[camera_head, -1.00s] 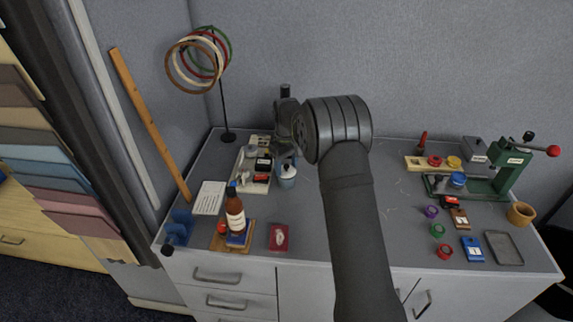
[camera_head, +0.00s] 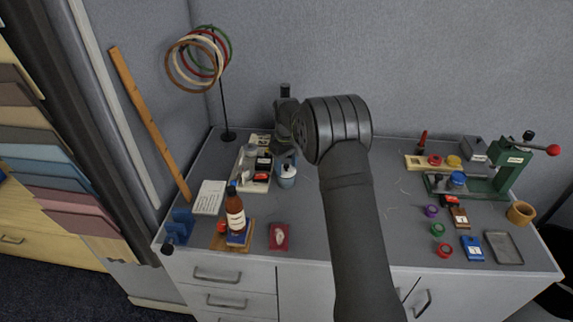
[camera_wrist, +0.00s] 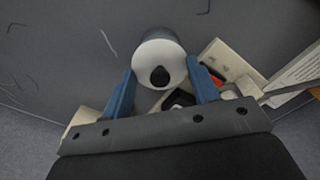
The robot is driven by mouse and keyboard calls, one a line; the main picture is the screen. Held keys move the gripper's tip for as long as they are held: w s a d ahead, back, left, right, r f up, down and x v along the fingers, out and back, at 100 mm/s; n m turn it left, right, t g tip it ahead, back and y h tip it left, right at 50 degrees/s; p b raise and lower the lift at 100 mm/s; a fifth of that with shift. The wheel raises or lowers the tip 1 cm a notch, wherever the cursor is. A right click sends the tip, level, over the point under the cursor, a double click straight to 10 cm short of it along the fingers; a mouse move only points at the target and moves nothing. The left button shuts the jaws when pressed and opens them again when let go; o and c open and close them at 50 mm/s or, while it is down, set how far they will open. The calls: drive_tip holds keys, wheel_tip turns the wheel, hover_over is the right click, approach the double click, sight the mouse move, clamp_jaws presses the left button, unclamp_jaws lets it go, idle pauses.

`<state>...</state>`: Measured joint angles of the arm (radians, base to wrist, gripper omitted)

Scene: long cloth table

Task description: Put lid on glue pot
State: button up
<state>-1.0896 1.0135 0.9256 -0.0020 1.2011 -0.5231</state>
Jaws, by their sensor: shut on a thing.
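The glue pot (camera_head: 287,180) is a small pale blue-grey pot standing at the left-middle of the table, right of a white tray. In the wrist view a round white lid (camera_wrist: 145,52) with a black knob is between the two blue fingers. My gripper (camera_wrist: 163,84) is shut on the lid's sides. The pot's blue-grey side (camera_wrist: 155,33) shows just beyond the lid, so the lid is on it or very close above it. I cannot tell if it is seated. In the head view my wrist hides most of the gripper and the pot's top.
The white tray (camera_head: 243,180) with small items is close on the left. A brown bottle (camera_head: 235,210) stands in front-left, and a red card (camera_head: 279,236) lies in front. A ring stand (camera_head: 225,110) is behind-left. The table's middle is clear; a green press (camera_head: 508,165) stands at right.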

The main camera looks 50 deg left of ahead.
idle(0.4)
drive_tip(key=o, duration=1.5)
drive_tip(key=shift+c, duration=0.2)
drive_tip(key=shift+r, duration=3.5)
clamp_jaws()
